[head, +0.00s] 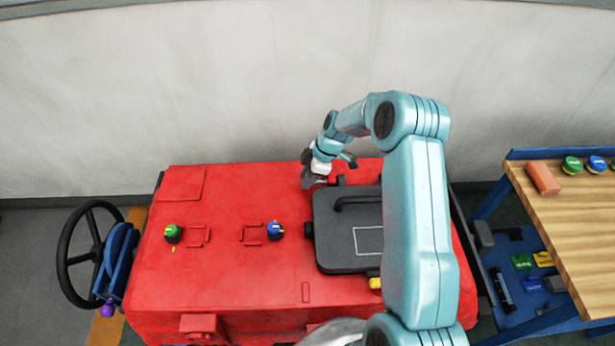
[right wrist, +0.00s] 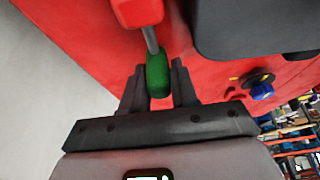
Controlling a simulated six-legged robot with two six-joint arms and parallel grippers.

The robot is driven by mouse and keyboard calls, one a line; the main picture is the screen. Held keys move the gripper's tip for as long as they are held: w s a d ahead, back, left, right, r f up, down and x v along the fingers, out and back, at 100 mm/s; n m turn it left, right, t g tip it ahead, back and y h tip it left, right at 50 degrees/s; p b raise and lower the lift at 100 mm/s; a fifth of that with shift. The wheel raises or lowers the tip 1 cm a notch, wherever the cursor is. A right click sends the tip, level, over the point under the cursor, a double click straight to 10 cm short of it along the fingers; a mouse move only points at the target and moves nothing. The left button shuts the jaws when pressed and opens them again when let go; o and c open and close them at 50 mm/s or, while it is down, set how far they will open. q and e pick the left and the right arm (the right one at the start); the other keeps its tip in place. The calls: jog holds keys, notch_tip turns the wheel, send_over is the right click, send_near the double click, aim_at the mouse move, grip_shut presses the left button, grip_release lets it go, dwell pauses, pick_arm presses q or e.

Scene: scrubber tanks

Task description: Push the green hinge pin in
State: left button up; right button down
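The green hinge pin (right wrist: 157,75) shows in the right wrist view as a green grip on a thin grey shaft. The shaft runs into a red block (right wrist: 138,10) on the tank, and a stretch of it is bare between grip and block. My right gripper (right wrist: 157,90) has one dark finger on each side of the green grip, close against it. In the head view my right gripper (head: 312,183) is at the far edge of the red tank (head: 225,290), left of the black lid (head: 345,262); the pin is hidden there. My left gripper is not in view.
The tank top carries a green knob (head: 173,233) and a blue knob (head: 276,231). A black handwheel (head: 88,247) stands at the left. A wooden-topped bench (head: 570,225) stands at the right. A pale wall (head: 190,90) rises behind the tank.

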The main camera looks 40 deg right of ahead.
aim_at(319, 181)
jog(key=shift+s+d+f+b, duration=0.1)
jog(key=shift+s+f+b, duration=0.1)
jog(key=shift+f+b, duration=0.1)
jog(key=s+d+b, duration=0.2)
jog(key=shift+d+b, duration=0.3)
jog(key=shift+b, duration=0.1)
jog(key=shift+a+r, duration=0.1)
jog(key=shift+r, duration=0.05)
jog(key=c, duration=1)
grip_release()
jog(key=shift+s, duration=0.15)
jog(key=shift+o, duration=0.2)
jog(key=shift+d, duration=0.2)
